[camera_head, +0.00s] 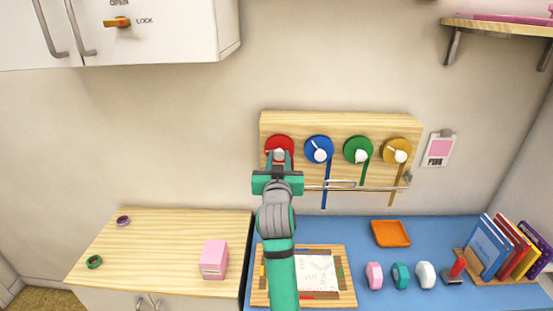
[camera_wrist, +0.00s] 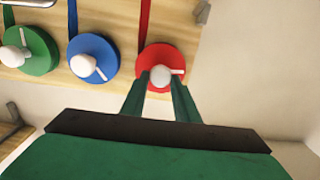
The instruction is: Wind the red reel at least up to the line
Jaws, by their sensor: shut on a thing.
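The red reel (camera_head: 279,141) is at the left end of a wooden board (camera_head: 338,120) on the wall. In the wrist view the red reel (camera_wrist: 172,58) has a white crank knob (camera_wrist: 160,73). My gripper (camera_head: 280,161) is in front of the reel, and in the wrist view the gripper (camera_wrist: 160,82) has its two green fingers shut on the knob. The red ribbon (camera_wrist: 145,22) runs from the reel out of the wrist frame. Its end is hidden behind my arm in the head view. A thin horizontal rail (camera_head: 340,187) crosses below the reels.
Blue (camera_head: 319,149), green (camera_head: 358,149) and yellow (camera_head: 397,151) reels sit to the right with ribbons hanging. A pink box (camera_head: 214,258) stands on the wooden counter (camera_head: 170,230) at left.

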